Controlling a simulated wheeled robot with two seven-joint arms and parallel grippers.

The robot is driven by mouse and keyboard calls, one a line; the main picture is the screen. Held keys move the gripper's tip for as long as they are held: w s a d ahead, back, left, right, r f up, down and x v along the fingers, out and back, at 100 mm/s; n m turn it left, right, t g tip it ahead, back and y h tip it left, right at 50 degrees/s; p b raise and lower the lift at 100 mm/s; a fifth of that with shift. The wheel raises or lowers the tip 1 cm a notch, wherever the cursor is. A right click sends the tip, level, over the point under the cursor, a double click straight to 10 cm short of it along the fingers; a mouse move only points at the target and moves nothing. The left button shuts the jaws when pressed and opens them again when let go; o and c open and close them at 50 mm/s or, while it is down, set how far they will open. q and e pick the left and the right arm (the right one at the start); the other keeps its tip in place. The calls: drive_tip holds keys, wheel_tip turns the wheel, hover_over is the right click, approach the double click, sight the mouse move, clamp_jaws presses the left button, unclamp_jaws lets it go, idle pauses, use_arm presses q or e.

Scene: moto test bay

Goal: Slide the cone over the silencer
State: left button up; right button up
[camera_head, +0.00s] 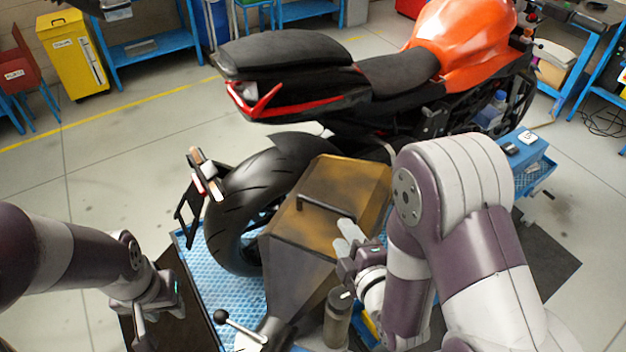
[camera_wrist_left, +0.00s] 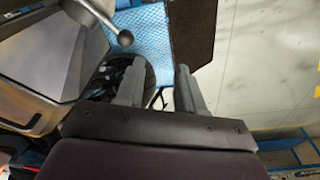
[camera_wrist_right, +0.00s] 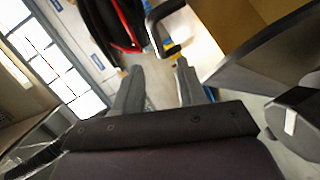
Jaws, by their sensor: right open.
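The cone (camera_head: 348,185) is a large boxy hood with a worn yellow-brown top, dark grey sides and a black bar handle (camera_head: 325,203). It stands beside the motorcycle's rear wheel. I cannot make out the silencer; the cone and my right arm cover that area. My right gripper (camera_head: 345,232) is open and empty, close to the cone near its handle. In the right wrist view the handle (camera_wrist_right: 165,40) shows beyond the fingertips, not clasped. My left gripper (camera_head: 160,325) is open and empty, low at the left. The cone's grey side (camera_wrist_left: 60,55) shows in the left wrist view.
The motorcycle (camera_head: 400,70) stands on a blue textured platform (camera_head: 205,265). A lever with a ball knob (camera_head: 221,316) sticks out below the cone. A dark bottle-like cylinder (camera_head: 338,315) stands by my right gripper. Open floor lies to the left.

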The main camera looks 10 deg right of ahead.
sight(328, 210)
drive_tip(key=shift+w, duration=0.35)
drive_tip(key=shift+w+d+f+p, duration=0.1)
drive_tip(key=shift+w+p, duration=0.75)
drive_tip(key=shift+p, duration=0.15)
drive_tip(key=p+x, duration=0.1)
drive_tip(key=x, duration=0.3)
drive_tip(key=p+x, duration=0.1)
drive_tip(key=x, duration=0.3)
drive_tip(key=shift+w+a, duration=0.1)
drive_tip(key=shift+a, duration=0.15)
drive_tip(key=shift+w+f, duration=0.15)
drive_tip(key=shift+w, duration=0.05)
drive_tip(key=shift+s+d, duration=0.1)
drive_tip(key=shift+s, duration=0.15)
drive_tip(key=shift+w, duration=0.25)
clamp_jaws()
use_arm(q)
drive_tip(key=r, duration=0.1)
drive_tip(key=s+r, duration=0.1)
drive_tip(key=r, duration=0.2)
drive_tip(key=shift+s+d+r, duration=0.15)
drive_tip(key=shift+s+r, duration=0.05)
drive_tip(key=shift+s, duration=0.05)
use_arm(e)
drive_tip(key=shift+w+f, duration=0.1)
